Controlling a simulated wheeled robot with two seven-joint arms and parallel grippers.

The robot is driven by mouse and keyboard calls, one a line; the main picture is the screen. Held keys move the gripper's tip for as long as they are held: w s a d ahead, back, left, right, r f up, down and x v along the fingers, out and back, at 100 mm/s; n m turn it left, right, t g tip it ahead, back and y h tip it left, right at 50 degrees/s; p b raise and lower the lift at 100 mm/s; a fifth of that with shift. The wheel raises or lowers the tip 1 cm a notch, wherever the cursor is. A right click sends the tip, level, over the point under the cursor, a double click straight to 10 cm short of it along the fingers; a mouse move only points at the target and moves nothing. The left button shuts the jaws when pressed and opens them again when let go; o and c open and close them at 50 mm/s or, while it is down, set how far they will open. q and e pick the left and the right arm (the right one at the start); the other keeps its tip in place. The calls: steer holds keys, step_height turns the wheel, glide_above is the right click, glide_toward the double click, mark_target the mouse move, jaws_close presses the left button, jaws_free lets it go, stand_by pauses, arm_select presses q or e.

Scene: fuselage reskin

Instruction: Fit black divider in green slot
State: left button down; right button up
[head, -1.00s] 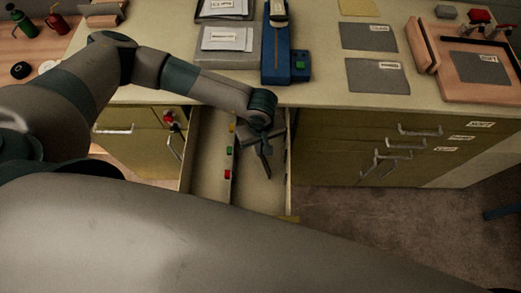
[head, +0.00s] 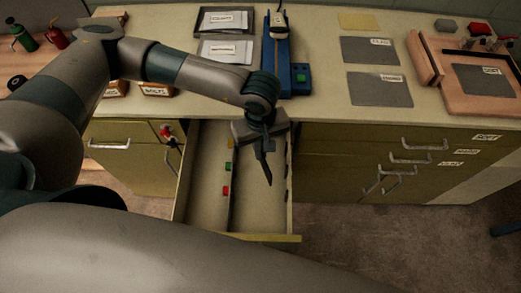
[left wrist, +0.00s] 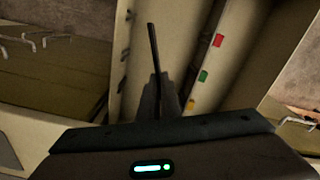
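My left gripper (head: 264,146) points down over the right compartment of the open drawer (head: 262,215). It is shut on a thin black piece, which I take to be the black divider (head: 268,173); the left wrist view shows it nearly edge-on (left wrist: 153,48) beyond the fingers (left wrist: 160,98). It is above the drawer floor, clear of the walls. The green slot marker (head: 228,167) is on the drawer's middle partition, between a yellow and a red marker; it also shows in the left wrist view (left wrist: 203,76). Dark notches (left wrist: 125,55) line the facing wall. My right gripper is out of view.
The counter edge is just behind the drawer. A blue tool (head: 272,65) stands on the counter above, with grey labelled sheets (head: 370,50) and a pinkish tray (head: 450,85) to the right. Drawer handles (head: 410,160) stick out at right.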

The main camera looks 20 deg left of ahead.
arm_select(q)
steer(key=shift+r, duration=0.1)
steer(key=w+a+r+m+b, duration=0.2)
steer(key=a+r+m, duration=0.5)
steer(key=r, duration=0.6)
steer(key=shift+w+a+m+b, duration=0.15)
steer(key=shift+a+m+b, duration=0.3)
steer(key=shift+b, duration=0.25)
